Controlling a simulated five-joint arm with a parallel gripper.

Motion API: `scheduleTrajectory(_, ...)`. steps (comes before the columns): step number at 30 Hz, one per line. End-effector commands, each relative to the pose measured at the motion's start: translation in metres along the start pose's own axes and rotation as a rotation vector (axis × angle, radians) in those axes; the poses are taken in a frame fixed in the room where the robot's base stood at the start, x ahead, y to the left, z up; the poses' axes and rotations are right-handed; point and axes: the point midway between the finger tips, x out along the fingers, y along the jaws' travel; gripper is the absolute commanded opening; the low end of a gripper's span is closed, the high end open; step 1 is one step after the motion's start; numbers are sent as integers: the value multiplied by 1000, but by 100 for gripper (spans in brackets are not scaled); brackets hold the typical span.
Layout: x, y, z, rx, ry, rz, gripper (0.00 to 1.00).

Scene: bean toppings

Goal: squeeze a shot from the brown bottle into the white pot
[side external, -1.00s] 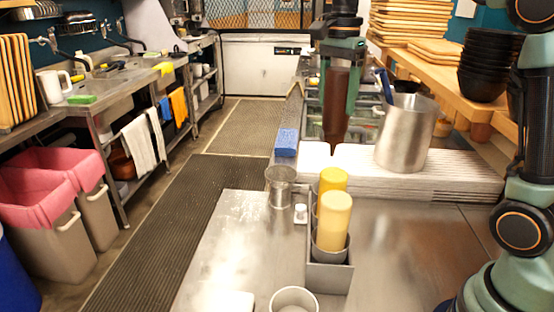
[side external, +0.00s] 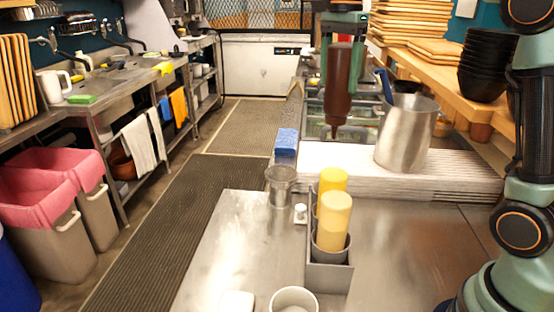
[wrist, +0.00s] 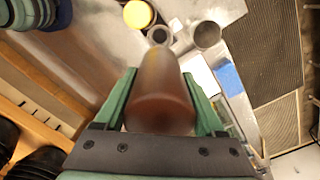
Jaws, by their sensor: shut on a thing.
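My gripper (side external: 339,95) is shut on the brown bottle (side external: 339,82), with one green finger on each side. The bottle hangs nozzle down, in the air above the stacked white trays at the back of the counter. In the wrist view the brown bottle (wrist: 160,95) sits between the green fingers of my gripper (wrist: 158,85). The white pot (side external: 294,291) is at the bottom edge of the side view, partly cut off, well in front of the bottle. I cannot make out the pot in the wrist view.
Two yellow bottles (side external: 335,215) stand in a grey holder (side external: 330,278) between the bottle and pot. A metal tin (side external: 281,190), a steel pitcher (side external: 405,135) and a blue sponge (side external: 286,140) stand nearby. The steel counter (side external: 235,235) left of the holder is mostly clear.

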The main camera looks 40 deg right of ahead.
Motion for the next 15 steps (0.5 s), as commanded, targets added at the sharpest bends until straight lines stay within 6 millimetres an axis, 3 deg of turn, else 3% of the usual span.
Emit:
scheduleTrajectory(4,-17,0,6,-10,0,-3,55)
scheduleTrajectory(11,-18,11,60,-99,0,-2,56)
scheduleTrajectory(15,-19,24,102,-171,0,-3,55)
